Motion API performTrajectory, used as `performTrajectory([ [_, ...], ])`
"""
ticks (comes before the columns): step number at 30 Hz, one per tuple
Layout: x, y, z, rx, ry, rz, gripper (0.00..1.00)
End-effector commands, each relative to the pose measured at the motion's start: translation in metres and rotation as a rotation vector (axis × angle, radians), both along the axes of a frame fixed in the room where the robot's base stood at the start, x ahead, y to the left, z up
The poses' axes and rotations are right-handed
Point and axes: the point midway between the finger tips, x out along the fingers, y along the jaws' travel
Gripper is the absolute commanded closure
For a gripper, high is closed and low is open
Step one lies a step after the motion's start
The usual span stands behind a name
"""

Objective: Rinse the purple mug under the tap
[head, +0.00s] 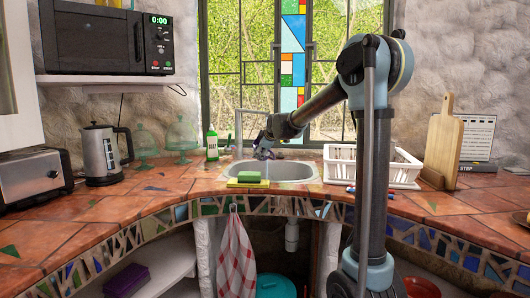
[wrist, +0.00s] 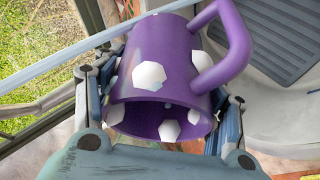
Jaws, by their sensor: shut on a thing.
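The purple mug (wrist: 180,65) with white spots fills the middle of the wrist view. My gripper (wrist: 165,100) is shut on it, with one finger on each side of its body. Its opening faces the lower edge of that view and its handle points to the upper right. In the head view, my gripper (head: 264,146) is above the sink (head: 292,172), and only a small part of the mug shows there. The grey tap (head: 238,128) stands behind the sink, close to my gripper. I cannot tell whether water is running or touching the mug.
A green and yellow sponge (head: 249,177) lies at the sink's front edge. A green bottle (head: 212,146) stands behind left, and a white dish rack (head: 402,168) is to the right. A kettle (head: 101,155) and toaster (head: 35,178) are far left. A wooden board (head: 443,148) stands right.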

Motion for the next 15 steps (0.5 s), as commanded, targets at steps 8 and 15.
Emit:
performTrajectory([
  [8,-0.016,0.000,0.012,0.000,0.000,0.000,0.67],
  [15,-0.031,0.001,0.024,0.000,-0.001,0.001,0.67],
])
